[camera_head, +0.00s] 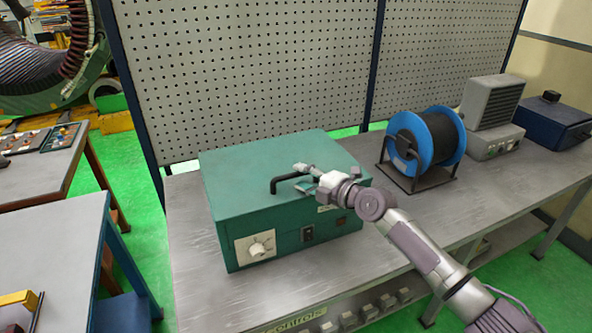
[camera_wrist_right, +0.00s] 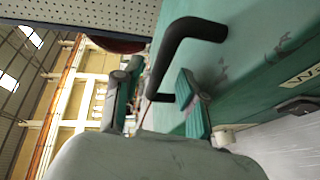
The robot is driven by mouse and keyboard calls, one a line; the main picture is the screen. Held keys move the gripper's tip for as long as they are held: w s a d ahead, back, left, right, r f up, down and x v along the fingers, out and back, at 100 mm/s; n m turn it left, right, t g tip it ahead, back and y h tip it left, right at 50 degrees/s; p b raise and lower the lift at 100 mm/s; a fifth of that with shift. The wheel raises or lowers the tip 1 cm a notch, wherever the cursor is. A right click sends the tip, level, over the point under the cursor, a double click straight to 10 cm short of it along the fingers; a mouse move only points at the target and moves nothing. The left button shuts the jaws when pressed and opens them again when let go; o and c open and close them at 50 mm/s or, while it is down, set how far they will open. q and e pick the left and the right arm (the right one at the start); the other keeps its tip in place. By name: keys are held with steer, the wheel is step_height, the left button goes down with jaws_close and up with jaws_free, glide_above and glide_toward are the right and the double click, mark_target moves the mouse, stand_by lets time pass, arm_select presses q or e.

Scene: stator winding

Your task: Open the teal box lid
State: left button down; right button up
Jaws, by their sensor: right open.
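The teal box (camera_head: 250,165) stands on the workbench in the head view with its lid shut. A black bar handle (camera_head: 287,182) sits on the lid near the front edge; it is large in the right wrist view (camera_wrist_right: 172,48). My right gripper (camera_head: 305,177) is over the lid at the right part of the handle. In the wrist view its two teal-padded fingers (camera_wrist_right: 158,92) are apart, and the handle's far end shows between them in the picture. Whether they touch the handle is unclear. My left gripper is not in view.
A blue cable reel (camera_head: 452,135) on a black stand, a grey unit (camera_head: 490,105) and a dark blue box (camera_head: 555,122) stand to the right on the workbench (camera_head: 190,260). A grey pegboard (camera_head: 250,70) rises behind. The bench left of the box is bare.

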steer(key=shift+x, duration=1.35)
jaws_close()
